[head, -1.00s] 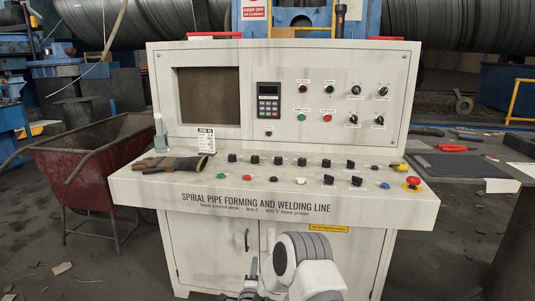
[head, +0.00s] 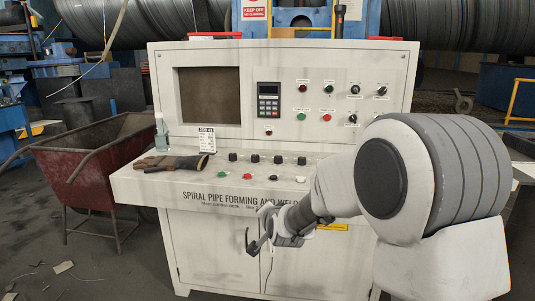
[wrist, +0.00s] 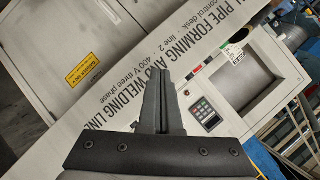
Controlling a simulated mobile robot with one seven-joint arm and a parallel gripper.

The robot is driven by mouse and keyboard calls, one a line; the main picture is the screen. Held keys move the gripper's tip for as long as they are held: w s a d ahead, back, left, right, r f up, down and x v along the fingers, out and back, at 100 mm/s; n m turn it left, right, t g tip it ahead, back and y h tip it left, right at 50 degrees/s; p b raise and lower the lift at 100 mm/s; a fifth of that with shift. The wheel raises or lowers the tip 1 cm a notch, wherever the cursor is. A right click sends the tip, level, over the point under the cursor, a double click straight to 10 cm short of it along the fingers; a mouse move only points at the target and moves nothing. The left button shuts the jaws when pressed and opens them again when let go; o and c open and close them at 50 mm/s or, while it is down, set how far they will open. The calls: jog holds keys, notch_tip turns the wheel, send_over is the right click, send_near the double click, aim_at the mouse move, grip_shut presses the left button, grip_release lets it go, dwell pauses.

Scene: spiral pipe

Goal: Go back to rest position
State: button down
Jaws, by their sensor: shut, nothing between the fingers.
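My gripper (head: 254,246) is in front of the lower cabinet doors of the control desk (head: 150,188) in the head view, just below the desk's front lip. Its fingers (wrist: 166,98) are together and empty in the wrist view, with the desk's lettered front behind them.
A pair of gloves (head: 172,163), a small bottle (head: 161,138) and a job card (head: 207,141) are on the desk's left. Several knobs and buttons line the ledge. A red cart (head: 90,165) stands left of the desk. Floor at the lower left is mostly clear, with scraps.

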jog(key=s+d+r+n+g+h, duration=0.1)
jog(key=s+d+r+n+g, duration=0.3)
jog(key=s, duration=0.9)
jog(key=s+d+n+g+h, duration=0.1)
jog(key=s+d, duration=0.5)
jog(key=s, duration=0.6)
jog(key=s+d+r+n+g+h, duration=0.1)
jog(key=s+d+r+n+g, duration=0.2)
jog(key=s, duration=1)
notch_tip(320, 180, up, 24)
jog(key=d+p, duration=0.1)
jog(key=p, duration=2.4)
jog(key=shift+d+t, duration=0.15)
jog(key=shift+t, duration=0.25)
